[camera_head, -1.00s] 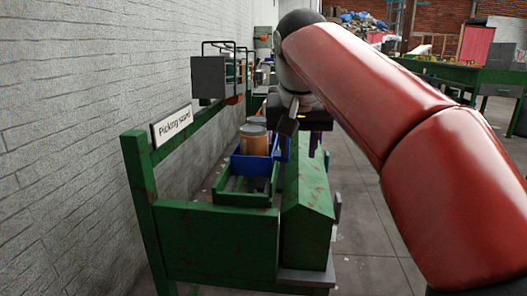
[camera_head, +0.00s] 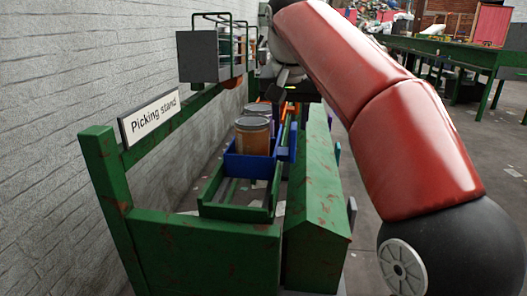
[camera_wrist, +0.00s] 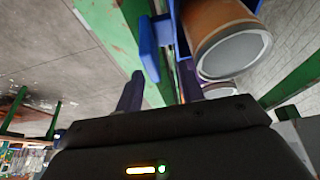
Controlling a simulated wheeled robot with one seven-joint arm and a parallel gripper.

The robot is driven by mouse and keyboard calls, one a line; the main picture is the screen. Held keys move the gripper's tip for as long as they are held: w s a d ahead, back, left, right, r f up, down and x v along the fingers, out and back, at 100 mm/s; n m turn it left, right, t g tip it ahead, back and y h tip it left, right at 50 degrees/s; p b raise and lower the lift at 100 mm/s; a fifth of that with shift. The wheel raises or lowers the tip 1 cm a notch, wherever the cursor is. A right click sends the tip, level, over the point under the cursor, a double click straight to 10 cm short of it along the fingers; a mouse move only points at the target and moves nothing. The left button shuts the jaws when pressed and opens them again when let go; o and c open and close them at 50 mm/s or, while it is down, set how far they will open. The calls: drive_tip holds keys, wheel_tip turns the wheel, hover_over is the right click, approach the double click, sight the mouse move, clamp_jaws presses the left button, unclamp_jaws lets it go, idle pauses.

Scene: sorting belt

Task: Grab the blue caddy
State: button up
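The blue caddy (camera_head: 250,168) sits on the green picking stand (camera_head: 205,245) and holds an orange-brown jar (camera_head: 253,140) with a grey lid. Its blue handle (camera_head: 287,153) sticks out on the right side. In the wrist view the handle (camera_wrist: 149,48) and the jar (camera_wrist: 222,30) show at the top. My gripper (camera_wrist: 160,88) has two dark purple fingers spread apart with nothing held between them. The handle lies beyond the fingertips, apart from them as far as I can tell. In the head view the fingers are mostly hidden behind the arm and wrist.
A grey box (camera_head: 206,56) hangs from a rack above. A white brick wall (camera_head: 70,60) borders the left side. A sloped green cover (camera_head: 318,190) lies to the right; open floor is beyond it.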

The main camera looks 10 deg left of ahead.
drive_tip(key=x, duration=0.1)
drive_tip(key=b+x, duration=0.1)
drive_tip(key=x, duration=0.3)
drive_tip(key=shift+w+d+f+b, duration=0.1)
drive_tip(key=shift+d+b, duration=0.25)
drive_tip(key=shift+d, duration=0.05)
clamp_jaws()
